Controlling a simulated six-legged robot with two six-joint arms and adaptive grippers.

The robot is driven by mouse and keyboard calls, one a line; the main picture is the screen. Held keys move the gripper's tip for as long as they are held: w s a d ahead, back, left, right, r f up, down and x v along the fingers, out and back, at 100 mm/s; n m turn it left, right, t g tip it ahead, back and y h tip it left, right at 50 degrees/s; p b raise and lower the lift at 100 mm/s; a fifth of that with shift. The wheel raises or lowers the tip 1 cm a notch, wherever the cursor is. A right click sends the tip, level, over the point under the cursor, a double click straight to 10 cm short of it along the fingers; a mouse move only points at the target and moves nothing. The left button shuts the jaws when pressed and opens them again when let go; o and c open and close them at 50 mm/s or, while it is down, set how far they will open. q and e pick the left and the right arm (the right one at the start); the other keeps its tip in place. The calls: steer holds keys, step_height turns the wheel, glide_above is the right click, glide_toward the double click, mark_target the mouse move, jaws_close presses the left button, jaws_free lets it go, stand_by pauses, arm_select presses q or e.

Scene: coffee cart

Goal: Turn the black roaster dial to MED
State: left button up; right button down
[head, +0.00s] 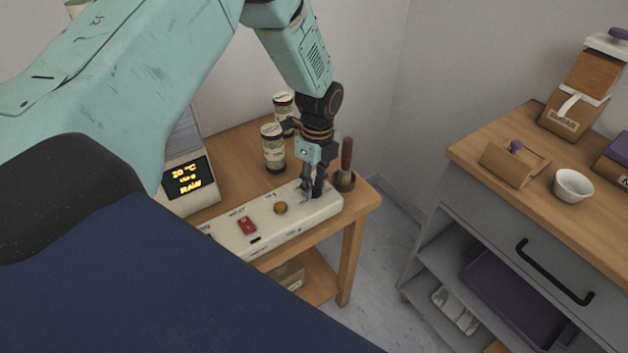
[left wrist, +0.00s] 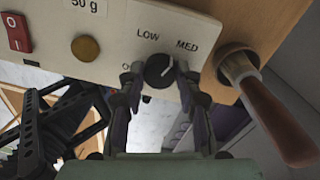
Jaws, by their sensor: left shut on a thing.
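The black roaster dial (left wrist: 158,71) is on the pale control panel (left wrist: 115,20) in the left wrist view. Its white pointer line slants up and right, toward the MED label (left wrist: 187,46). The LOW label (left wrist: 148,35) is above the dial, and a partly hidden label is left of it. My left gripper (left wrist: 160,80) has one finger on each side of the dial and is shut on it. In the head view my left gripper (head: 311,190) comes down on the right end of the panel (head: 262,228) and hides the dial.
A red switch (head: 246,225) and a brass button (head: 280,208) are on the same panel. A holder with a wooden-handled tool (head: 346,158) stands close right of the gripper. Jars (head: 273,148) stand behind. A display (head: 187,178) reads RAW. A grey cabinet (head: 500,205) is at right.

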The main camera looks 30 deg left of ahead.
mark_target(316, 184)
arm_select(q)
steer(key=shift+s+m, duration=0.1)
steer(key=shift+m, duration=0.9)
steer(key=o, duration=1.2)
steer(key=shift+c, duration=0.2)
steer(key=shift+r, duration=0.1)
step_height(316, 184, up, 12)
steer(key=w, duration=0.1)
steer(key=shift+d+f, duration=0.1)
steer(key=shift+f, duration=0.1)
